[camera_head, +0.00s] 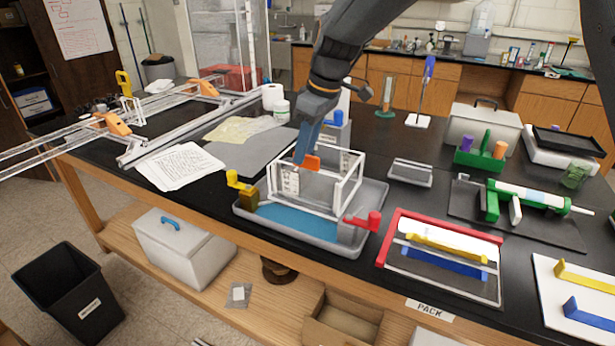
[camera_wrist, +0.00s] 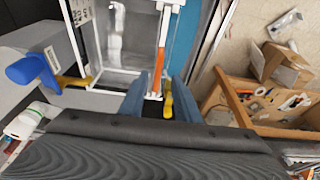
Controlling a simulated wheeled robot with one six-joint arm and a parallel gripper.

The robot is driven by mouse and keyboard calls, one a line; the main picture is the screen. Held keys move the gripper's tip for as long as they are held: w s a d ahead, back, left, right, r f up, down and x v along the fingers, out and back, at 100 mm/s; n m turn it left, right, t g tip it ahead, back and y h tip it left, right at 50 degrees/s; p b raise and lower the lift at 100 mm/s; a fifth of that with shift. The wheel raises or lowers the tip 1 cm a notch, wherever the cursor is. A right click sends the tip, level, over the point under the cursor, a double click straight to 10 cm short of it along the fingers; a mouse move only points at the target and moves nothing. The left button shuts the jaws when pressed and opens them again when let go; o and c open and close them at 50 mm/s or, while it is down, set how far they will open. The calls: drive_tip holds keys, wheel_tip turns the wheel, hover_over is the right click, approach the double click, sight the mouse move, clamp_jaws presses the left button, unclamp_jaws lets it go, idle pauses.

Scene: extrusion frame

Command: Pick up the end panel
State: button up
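My gripper (camera_head: 305,155), with blue fingers, reaches down over the white open box frame (camera_head: 352,190) in the grey tray (camera_head: 372,212). An orange-topped piece (camera_head: 309,162) is at the fingertips; I cannot tell whether it is the end panel. In the wrist view, my gripper (camera_wrist: 160,88) has its fingers apart. An orange strip (camera_wrist: 158,65) lies between them, with gaps visible on both sides. It runs along one side of the frame (camera_wrist: 110,72). Whether a clear panel hangs below it is unclear.
Red (camera_head: 373,221) and yellow (camera_head: 236,180) clamps stand at the tray's corners. A small clear-sided rack (camera_head: 411,172) and a red-edged frame (camera_head: 390,240) with yellow and blue bars lie right. Long rails (camera_head: 150,150) lie left. Papers (camera_head: 180,168) lie left of the tray.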

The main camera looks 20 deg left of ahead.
sight(303, 167)
drive_tip(key=shift+w+d+p+x, duration=0.15)
drive_tip(key=shift+p+x, duration=0.65)
drive_tip(key=shift+x, duration=0.85)
drive_tip(key=shift+w+d+p+x, duration=0.15)
drive_tip(key=shift+p+x, duration=0.65)
drive_tip(key=shift+x, duration=0.9)
clamp_jaws()
